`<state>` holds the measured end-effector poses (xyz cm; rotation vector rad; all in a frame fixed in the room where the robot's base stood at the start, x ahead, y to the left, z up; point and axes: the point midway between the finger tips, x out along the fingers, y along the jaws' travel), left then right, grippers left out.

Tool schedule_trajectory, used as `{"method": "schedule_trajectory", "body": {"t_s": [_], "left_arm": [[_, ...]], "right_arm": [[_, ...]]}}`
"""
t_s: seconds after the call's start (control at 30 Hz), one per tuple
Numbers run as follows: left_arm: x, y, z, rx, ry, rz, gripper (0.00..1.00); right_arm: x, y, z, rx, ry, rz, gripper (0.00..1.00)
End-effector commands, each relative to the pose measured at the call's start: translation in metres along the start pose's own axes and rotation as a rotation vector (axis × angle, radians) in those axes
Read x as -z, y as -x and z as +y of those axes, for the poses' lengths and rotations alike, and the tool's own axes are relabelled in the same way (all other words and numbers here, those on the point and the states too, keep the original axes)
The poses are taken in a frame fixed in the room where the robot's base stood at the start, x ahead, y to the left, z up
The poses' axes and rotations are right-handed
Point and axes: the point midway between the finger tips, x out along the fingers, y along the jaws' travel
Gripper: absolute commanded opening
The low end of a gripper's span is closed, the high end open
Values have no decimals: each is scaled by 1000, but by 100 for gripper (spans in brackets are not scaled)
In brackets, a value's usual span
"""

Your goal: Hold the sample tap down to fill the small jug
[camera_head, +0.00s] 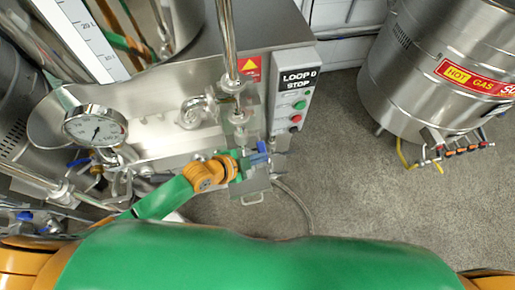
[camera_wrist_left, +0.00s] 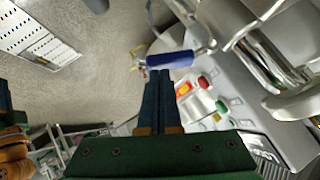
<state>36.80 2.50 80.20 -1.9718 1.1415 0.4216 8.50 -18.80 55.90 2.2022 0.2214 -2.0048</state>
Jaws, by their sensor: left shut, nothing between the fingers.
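The blue lever of the sample tap (camera_wrist_left: 170,60) lies just past my fingertips in the left wrist view, with a metal pipe joint at its right end. In the head view, blue parts (camera_head: 260,148) show at the end of my left arm; lever and fingers are hard to tell apart there. My left gripper (camera_wrist_left: 160,75) is shut and empty, its tips at or very near the lever; contact cannot be told. It also shows in the head view (camera_head: 252,158). I cannot make out the small jug in either view.
A control box (camera_head: 293,98) with green and red buttons stands beside the pipework. A pressure gauge (camera_head: 95,126) is at the left. A metal tray (camera_head: 252,191) lies below the gripper. A steel gas kettle (camera_head: 430,70) stands at the right. The floor between is clear.

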Motion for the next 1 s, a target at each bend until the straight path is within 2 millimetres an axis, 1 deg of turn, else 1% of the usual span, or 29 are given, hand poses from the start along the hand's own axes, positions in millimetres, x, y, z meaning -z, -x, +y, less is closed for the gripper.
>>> {"method": "schedule_trajectory", "body": {"t_s": [0.07,0.87,1.0], "left_arm": [[-4,-3,2,-2,1,-2,0],[-2,-2,1,-3,4,-3,0],[0,0,-1,-3,4,-3,0]], "right_arm": [[0,-3,0,0,0,0,0],[0,-1,0,-1,0,0,0],[0,2,1,-1,0,0,0]]}}
